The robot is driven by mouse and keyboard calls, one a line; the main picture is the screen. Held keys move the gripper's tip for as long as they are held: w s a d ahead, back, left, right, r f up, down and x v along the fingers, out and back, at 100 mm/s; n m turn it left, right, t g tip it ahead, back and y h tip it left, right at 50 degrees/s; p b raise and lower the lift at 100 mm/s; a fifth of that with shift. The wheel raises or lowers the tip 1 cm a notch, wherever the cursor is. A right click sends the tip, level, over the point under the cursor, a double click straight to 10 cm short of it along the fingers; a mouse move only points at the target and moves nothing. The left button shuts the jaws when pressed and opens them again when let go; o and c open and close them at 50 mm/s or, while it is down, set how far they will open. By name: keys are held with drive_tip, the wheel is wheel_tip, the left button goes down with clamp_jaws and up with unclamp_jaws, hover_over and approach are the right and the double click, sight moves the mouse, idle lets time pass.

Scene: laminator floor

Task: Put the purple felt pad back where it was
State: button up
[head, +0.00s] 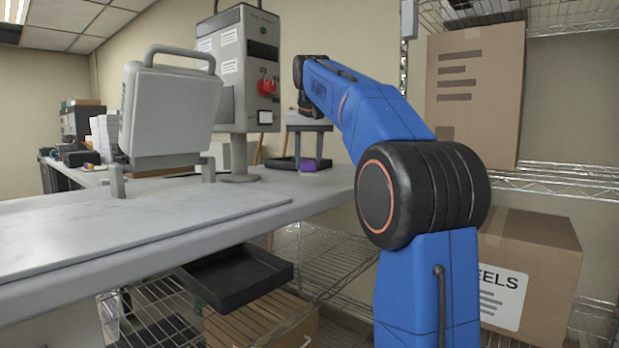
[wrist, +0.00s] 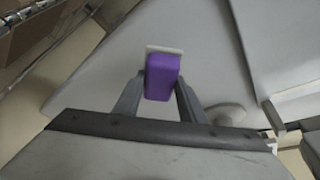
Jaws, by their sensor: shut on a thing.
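The purple felt pad (wrist: 161,77) is a small purple block between the two fingers of my gripper (wrist: 160,92) in the wrist view. The gripper is shut on it. A pale strip (wrist: 165,49) shows just beyond the pad on the grey bench surface. In the head view the pad (head: 309,165) is a small purple patch near the right end of the grey bench (head: 262,190). My blue arm reaches over there from the right. I cannot tell whether the pad touches the bench.
A black tray (head: 283,163) lies next to the pad on the bench. A grey control box (head: 240,75) with red knobs and a grey handled machine head (head: 165,110) stand to the left. Cartons (head: 475,90) on wire shelves are at the right. A black bin (head: 236,280) is below the bench.

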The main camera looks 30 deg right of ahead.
sight(307, 175)
drive_tip(key=shift+f, duration=2.35)
drive_tip(key=o, duration=1)
drive_tip(key=shift+f, duration=0.1)
drive_tip(key=shift+o, duration=0.2)
drive_tip(key=v, duration=1.2)
